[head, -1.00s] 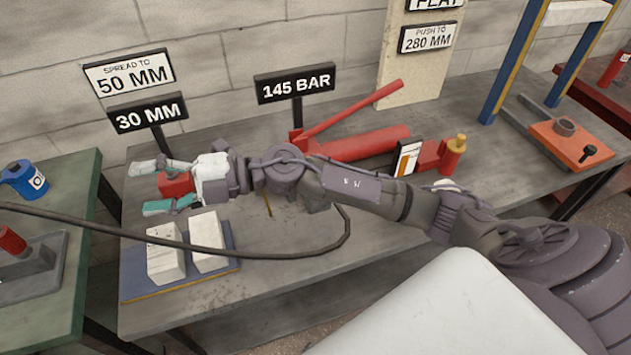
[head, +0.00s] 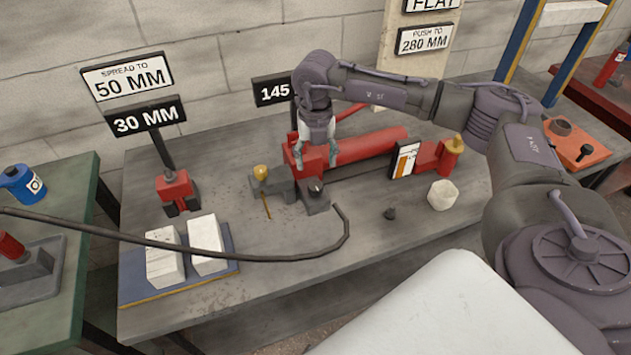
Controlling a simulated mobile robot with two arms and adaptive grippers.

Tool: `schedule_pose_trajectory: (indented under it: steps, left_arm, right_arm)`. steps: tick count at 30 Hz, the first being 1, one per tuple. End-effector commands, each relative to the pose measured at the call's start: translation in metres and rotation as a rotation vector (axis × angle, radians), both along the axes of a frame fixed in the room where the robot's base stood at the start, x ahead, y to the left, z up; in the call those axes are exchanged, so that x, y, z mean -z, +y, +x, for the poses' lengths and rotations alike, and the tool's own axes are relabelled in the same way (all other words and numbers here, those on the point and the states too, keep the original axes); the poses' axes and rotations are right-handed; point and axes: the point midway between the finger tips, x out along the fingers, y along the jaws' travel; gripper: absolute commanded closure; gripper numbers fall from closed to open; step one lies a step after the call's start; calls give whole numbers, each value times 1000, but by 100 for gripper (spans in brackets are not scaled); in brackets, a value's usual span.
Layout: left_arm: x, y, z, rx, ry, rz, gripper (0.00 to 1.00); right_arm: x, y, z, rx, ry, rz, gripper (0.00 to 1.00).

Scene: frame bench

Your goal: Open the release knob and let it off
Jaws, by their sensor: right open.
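My right gripper (head: 316,165) points down in front of the red pump (head: 372,145), its two fingers apart and nothing seen between them. A small dark knob (head: 316,187) on a grey block (head: 318,203) sits just below the fingertips; a small gap seems to show, but contact is hard to judge. To its left, a brass-coloured knob (head: 261,172) stands on another grey block (head: 273,188). I cannot tell for certain which is the release knob. The pump's lever is mostly hidden behind my arm. My left gripper is not in view.
A red spreader (head: 176,188) stands at the left, behind two white blocks (head: 207,238) on a blue plate. A black hose (head: 250,256) crosses the bench front.

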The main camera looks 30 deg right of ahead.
Motion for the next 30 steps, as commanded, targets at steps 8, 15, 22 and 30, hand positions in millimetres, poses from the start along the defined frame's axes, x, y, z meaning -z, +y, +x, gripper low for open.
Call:
schedule_pose_trajectory:
  steps: [8,15,22,30]
  left_arm:
    - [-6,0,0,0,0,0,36]
    - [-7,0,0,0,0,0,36]
    - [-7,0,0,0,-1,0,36]
    - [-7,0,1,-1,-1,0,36]
  right_arm:
    - [57,1,-1,-1,4,2,36]
    - [82,1,0,-2,0,2,36]
    - [85,1,0,-2,-1,3,36]
    - [85,1,0,-2,-1,3,63]
